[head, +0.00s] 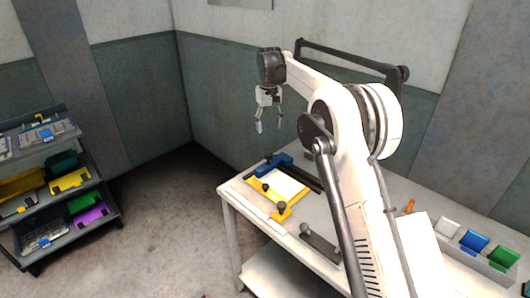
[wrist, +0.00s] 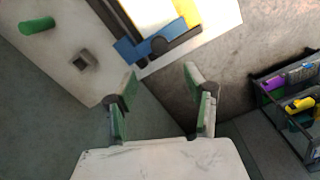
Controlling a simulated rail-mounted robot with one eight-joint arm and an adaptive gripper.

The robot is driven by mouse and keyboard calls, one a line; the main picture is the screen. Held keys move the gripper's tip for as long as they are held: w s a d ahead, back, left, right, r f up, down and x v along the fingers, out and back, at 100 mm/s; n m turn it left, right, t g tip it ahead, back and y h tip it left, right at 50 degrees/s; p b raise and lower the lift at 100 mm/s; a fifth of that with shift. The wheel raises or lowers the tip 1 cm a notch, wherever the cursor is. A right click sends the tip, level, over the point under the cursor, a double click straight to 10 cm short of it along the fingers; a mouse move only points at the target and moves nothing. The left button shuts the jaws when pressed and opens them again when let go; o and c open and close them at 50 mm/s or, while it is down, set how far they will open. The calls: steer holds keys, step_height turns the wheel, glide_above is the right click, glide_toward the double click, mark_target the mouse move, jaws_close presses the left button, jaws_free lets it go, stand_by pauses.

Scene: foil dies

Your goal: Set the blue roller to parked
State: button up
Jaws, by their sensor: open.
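The blue roller (head: 273,165) sits at the back left of a yellow frame on the white table (head: 230,192), at the end of a dark bar. It also shows in the wrist view as a blue block (wrist: 127,50) with a dark round knob beside it. The yellow frame (head: 283,213) holds a white sheet (head: 285,184). My gripper (head: 270,127) is open and empty, raised above and behind the blue roller, apart from it. In the wrist view my open fingers (wrist: 162,76) point toward the table edge near the blue block.
A dark bar with a knob (head: 318,241) lies at the front of the table. An orange piece (head: 409,206) and a tray with a blue block (head: 474,240) are at right. In the wrist view, a green cylinder (wrist: 37,25) stands on the table. A shelf rack (head: 72,232) stands left.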

mark_target(269, 154)
step_height(269, 154, down, 14)
steer(key=shift+d+r+p, duration=0.1)
steer(key=shift+r+p, duration=0.15)
steer(key=shift+p, duration=0.45)
jaws_close()
